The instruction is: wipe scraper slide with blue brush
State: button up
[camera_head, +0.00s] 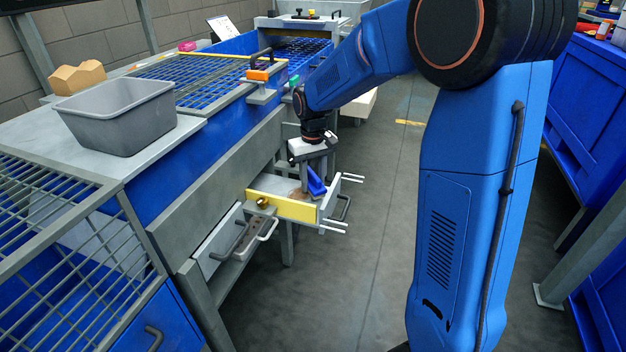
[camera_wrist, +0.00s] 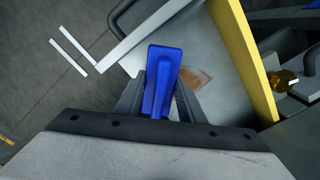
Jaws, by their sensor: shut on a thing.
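The blue brush (camera_head: 316,181) is in my gripper (camera_head: 307,190), which is shut on it; its blue body also shows between the fingers in the wrist view (camera_wrist: 162,80). My gripper points down over the pulled-out scraper slide (camera_head: 272,186), a pale tray with a yellow side. In the wrist view the slide's surface (camera_wrist: 215,50) carries a brown smear (camera_wrist: 196,77) just right of the brush. The brush's underside is hidden, so I cannot tell if it touches the slide.
A grey bin (camera_head: 118,115) stands on the bench at left. A second drawer with a handle (camera_head: 268,230) sits below the slide. A brass knob (camera_wrist: 283,80) is beside the yellow side. Blue containers (camera_head: 585,110) line the right; the floor between (camera_head: 370,240) is clear.

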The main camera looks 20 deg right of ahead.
jog(key=shift+f, duration=0.7)
dwell(0.4)
